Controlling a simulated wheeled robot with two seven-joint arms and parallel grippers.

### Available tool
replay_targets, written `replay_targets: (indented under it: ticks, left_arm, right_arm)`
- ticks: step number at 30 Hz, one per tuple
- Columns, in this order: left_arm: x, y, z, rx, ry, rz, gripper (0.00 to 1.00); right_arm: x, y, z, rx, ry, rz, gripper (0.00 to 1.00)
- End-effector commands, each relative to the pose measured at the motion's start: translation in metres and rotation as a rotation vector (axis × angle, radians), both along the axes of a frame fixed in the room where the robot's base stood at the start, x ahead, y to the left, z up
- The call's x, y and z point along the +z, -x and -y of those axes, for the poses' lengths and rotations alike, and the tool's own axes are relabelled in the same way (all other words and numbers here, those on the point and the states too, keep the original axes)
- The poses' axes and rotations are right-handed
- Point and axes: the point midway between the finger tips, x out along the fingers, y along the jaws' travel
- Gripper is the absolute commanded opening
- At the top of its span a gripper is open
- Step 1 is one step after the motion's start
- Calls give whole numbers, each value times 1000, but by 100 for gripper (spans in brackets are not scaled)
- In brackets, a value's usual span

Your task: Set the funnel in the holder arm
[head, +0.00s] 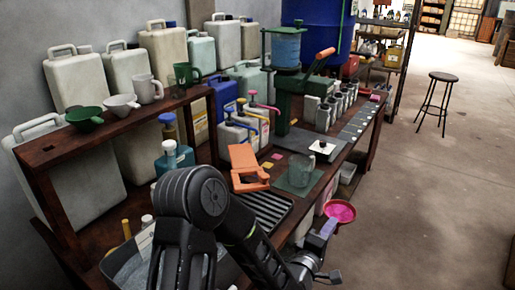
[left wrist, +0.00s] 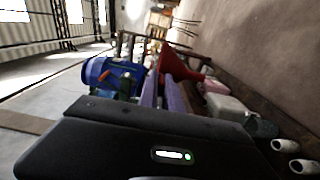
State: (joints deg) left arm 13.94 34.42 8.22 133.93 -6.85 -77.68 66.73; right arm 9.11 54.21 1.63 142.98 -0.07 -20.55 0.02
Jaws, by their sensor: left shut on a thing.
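A pink-red funnel (head: 340,211) is off the front edge of the bench, over the floor, with its wide mouth up in the head view. My left gripper (head: 327,229) is shut on its lower part. In the left wrist view the funnel (left wrist: 178,64) looks red and sits at the ends of the purple fingers (left wrist: 163,92). I cannot pick out the holder arm with certainty. An orange bracket-like piece (head: 244,162) stands on the bench, left of the funnel. My right gripper is not in view.
A raised wooden shelf (head: 65,150) carries a green funnel (head: 84,118), a white funnel (head: 121,104) and cups. A glass beaker (head: 300,168), pump bottles and a green press (head: 285,90) crowd the bench. Jugs line the wall. The floor on the right is clear around a stool (head: 443,77).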

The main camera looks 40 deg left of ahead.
Motion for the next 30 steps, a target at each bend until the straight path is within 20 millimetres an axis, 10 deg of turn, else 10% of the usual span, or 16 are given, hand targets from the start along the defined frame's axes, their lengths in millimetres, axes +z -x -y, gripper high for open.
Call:
replay_targets:
  ticks: [5,15,21,30]
  left_arm:
    - [11,-17,-24,90,0,7,0]
    - [92,-55,-142,591,14,3,0]
    - [144,-28,-212,937,25,-12,0]
    - [173,-1,-236,1058,21,-30,0]
  right_arm:
    - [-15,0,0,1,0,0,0]
    - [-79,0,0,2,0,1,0]
    - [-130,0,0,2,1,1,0]
    - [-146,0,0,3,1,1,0]
